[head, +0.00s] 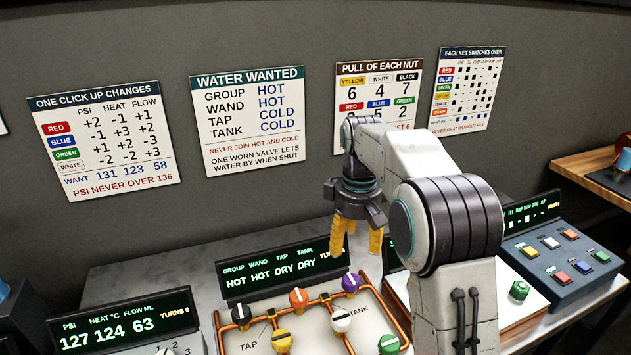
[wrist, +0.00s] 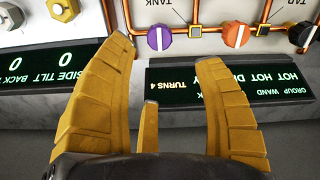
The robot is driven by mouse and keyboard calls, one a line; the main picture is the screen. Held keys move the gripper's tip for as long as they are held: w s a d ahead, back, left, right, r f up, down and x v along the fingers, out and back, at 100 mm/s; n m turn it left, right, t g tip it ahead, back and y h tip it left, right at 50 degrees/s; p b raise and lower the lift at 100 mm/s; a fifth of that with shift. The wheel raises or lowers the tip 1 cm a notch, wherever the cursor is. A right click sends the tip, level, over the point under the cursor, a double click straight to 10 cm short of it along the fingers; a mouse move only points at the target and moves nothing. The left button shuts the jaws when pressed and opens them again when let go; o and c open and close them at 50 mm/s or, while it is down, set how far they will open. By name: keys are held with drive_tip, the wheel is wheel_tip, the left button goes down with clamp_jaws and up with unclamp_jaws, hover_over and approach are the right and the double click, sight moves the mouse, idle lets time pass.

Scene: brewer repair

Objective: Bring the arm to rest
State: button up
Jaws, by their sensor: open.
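My gripper (head: 356,243) hangs downward from my raised, bent arm, above the back edge of the valve panel (head: 375,312). Its yellow fingers are spread and nothing is between them. In the wrist view the fingers (wrist: 165,58) are apart over the bench, beside an upside-down display (wrist: 225,82) reading TURNS 4. The purple knob (head: 350,283) is just below the gripper in the head view and apart from it. My arm hides part of the panel to the right of the valves.
Orange (head: 298,297), white (head: 341,319), yellow (head: 282,340) and green (head: 389,343) knobs sit on copper pipes. A display (head: 285,272) reads HOT HOT DRY DRY. A blue button box (head: 560,250) stands right. Posters, including the water chart (head: 248,120), hang on the wall behind.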

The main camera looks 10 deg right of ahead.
drive_tip(key=f+m, duration=0.1)
drive_tip(key=f, duration=0.1)
drive_tip(key=f+m, duration=0.1)
drive_tip(key=f, duration=0.1)
drive_tip(key=shift+w+m+t, duration=0.2)
drive_tip(key=shift+m+t, duration=0.1)
drive_tip(key=shift+m, duration=0.1)
drive_tip(key=shift+m+g, duration=0.4)
drive_tip(key=shift+m, duration=0.2)
drive_tip(key=s+f, duration=0.1)
drive_tip(key=s, duration=0.1)
drive_tip(key=s+f, duration=0.1)
drive_tip(key=s, duration=0.1)
drive_tip(key=s+f, duration=0.1)
drive_tip(key=s, duration=0.1)
drive_tip(key=shift+f, duration=0.15)
drive_tip(key=s+r+t, duration=0.2)
drive_tip(key=s+r, duration=0.1)
drive_tip(key=s, duration=0.8)
drive_tip(key=s+r+t, duration=0.2)
drive_tip(key=s+r, duration=0.2)
drive_tip(key=s, duration=0.6)
drive_tip(key=shift+s+m, duration=0.3)
drive_tip(key=shift+s, duration=0.1)
drive_tip(key=shift+r, duration=0.1)
